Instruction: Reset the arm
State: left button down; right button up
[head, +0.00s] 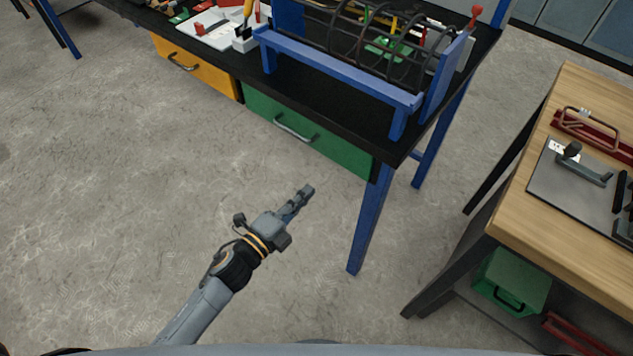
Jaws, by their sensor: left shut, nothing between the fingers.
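My left arm reaches in from the bottom left of the head view, over the bare floor. Its gripper (304,193) is shut and empty, pointing up and to the right, apart from the workbench. The black-topped workbench (315,105) with blue legs stands ahead. On it a blue frame (335,68) holds the rebar cage (370,42), made of dark rings and bars. My right gripper is not in view.
The workbench has a green drawer (305,130) and an orange drawer (197,68). A white tray (212,32) lies on its left part. A wooden-topped table (540,190) stands at the right, with tools on top and a green box (510,283) below. The floor on the left is clear.

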pick_arm(q)
jog(key=s+a+f+n+g+y, duration=0.25)
jog(key=a+f+n, duration=0.2)
jog(key=f, duration=0.45)
jog(key=s+a+f+n+g+y+p, duration=0.1)
jog(key=s+a+f+n+y, duration=0.3)
jog(key=f, duration=0.6)
jog(key=s+a+f+n+g+y, duration=0.1)
jog(key=s+a+f+n+y, duration=0.1)
jog(key=s+a+f+n, duration=0.5)
jog(key=s+a+f+n+g, duration=0.1)
jog(key=s+f+n+g, duration=0.1)
jog(key=s+f, duration=0.3)
jog(key=s+a+f+n+g+y, duration=0.1)
jog(key=s+f, duration=0.5)
jog(key=s, duration=0.6)
jog(key=s+a+f+n+g+y+p, duration=0.1)
jog(key=s+f+n+g, duration=0.3)
jog(key=s, duration=0.5)
notch_tip(320, 180, down, 2)
jog(key=shift+s+a+f+n+g, duration=0.15)
jog(key=shift+a+n+g, duration=0.2)
jog(key=shift+a+g, duration=0.5)
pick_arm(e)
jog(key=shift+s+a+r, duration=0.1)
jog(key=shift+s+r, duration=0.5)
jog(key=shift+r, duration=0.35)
